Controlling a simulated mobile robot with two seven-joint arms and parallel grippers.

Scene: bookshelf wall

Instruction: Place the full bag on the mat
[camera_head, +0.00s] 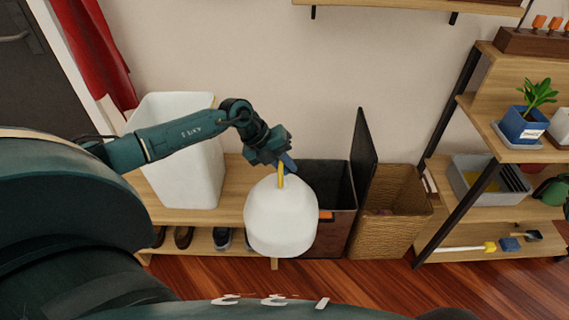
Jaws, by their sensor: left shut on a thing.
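The full bag (281,220) is white and rounded, with a yellow tie at its top. My left gripper (283,165) is shut on the bag at its yellow tie. The bag hangs upright from it, in front of the wooden bench and the dark bin. My right gripper is not in view. I cannot make out a mat in this view.
A tall white bin (180,150) stands on the wooden bench (228,204), with shoes (184,237) below. To the right are a dark open bin (337,215), a wicker basket (392,208) and a shelf unit (470,213). The wooden floor (385,283) in front looks clear.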

